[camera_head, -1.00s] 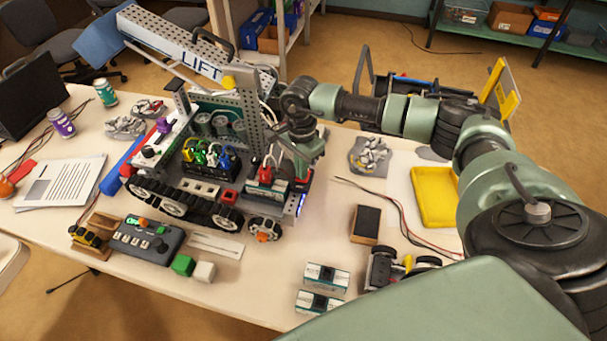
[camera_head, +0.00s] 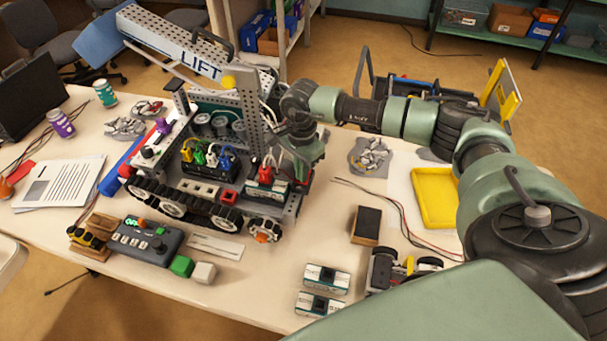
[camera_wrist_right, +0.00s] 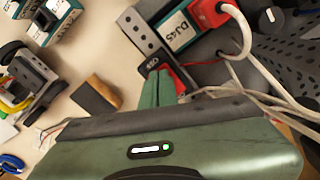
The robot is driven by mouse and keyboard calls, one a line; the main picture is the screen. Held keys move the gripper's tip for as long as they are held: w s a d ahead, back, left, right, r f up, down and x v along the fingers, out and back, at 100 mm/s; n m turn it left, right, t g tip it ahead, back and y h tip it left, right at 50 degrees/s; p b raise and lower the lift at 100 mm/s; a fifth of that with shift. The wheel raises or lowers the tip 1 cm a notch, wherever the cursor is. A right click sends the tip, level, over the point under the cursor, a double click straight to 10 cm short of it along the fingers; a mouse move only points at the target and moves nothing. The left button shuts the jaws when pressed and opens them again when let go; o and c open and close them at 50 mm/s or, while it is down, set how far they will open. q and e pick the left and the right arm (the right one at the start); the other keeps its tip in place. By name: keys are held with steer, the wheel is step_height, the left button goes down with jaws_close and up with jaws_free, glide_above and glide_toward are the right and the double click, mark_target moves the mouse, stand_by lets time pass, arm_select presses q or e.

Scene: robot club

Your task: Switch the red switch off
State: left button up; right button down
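The red switch (camera_wrist_right: 181,77) is in the right wrist view, beside a small black label on the grey perforated metal of the robot vehicle (camera_head: 205,205). My right gripper (camera_wrist_right: 162,76) has its green fingers together with nothing seen between them. Their tips are at the switch and partly cover it; I cannot tell whether they touch it. In the head view this gripper (camera_head: 300,168) is at the right end of the vehicle, and the switch is hard to make out there. The switch's exact position is hidden. My left gripper is out of view.
A battery (camera_wrist_right: 185,25) with a red plug (camera_wrist_right: 212,12) and loose white cables (camera_wrist_right: 250,50) lie close to my fingers. A dark block (camera_head: 366,225), a yellow tray (camera_head: 434,197) and two boxed batteries (camera_head: 326,278) are on the table to the right and front.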

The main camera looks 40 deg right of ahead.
steer(key=shift+w+r+p, duration=0.1)
steer(key=shift+r+p, duration=0.3)
steer(key=shift+r, duration=0.35)
steer(key=shift+r+p, duration=1.3)
steer(key=shift+r, duration=1.35)
steer(key=shift+f, duration=0.1)
